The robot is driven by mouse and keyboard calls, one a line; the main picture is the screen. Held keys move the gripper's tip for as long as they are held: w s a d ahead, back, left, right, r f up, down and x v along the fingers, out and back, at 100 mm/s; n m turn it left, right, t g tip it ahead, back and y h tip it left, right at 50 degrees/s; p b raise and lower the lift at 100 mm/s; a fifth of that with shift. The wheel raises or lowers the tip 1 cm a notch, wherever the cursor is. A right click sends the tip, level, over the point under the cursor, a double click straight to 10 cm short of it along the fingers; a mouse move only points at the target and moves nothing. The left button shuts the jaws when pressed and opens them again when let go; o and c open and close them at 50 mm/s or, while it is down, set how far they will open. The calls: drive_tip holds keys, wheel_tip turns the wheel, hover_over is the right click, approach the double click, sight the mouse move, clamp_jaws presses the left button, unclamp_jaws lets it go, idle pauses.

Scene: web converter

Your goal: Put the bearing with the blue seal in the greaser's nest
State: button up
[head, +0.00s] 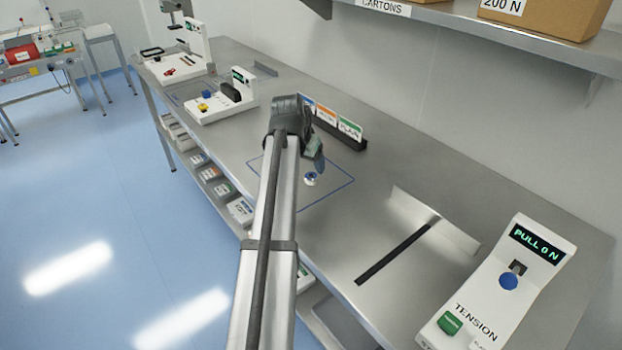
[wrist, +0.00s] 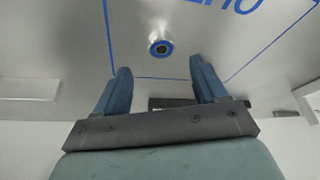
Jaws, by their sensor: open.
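The bearing with the blue seal (head: 310,179) sits on the steel bench inside a blue outlined area. In the wrist view the bearing (wrist: 160,46) is a small metal ring with a blue band, beyond the fingertips and between their lines. My gripper (head: 317,158) is over the outlined area, just behind the bearing in the head view. In the wrist view my gripper (wrist: 161,70) is open, with two blue fingers apart and nothing between them. White stations stand at the far left; I cannot tell which is the greaser, and no nest is clear.
One white station (head: 222,108) has a yellow part and a small display. Another white station (head: 190,62) stands behind it. A rack of coloured cards (head: 340,130) is behind my gripper. A tension tester (head: 505,285) stands front right. A shelf (head: 480,30) overhangs the bench.

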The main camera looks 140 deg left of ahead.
sight(311, 176)
drive_tip(key=shift+x, duration=3.1)
drive_tip(key=shift+s+d, duration=0.15)
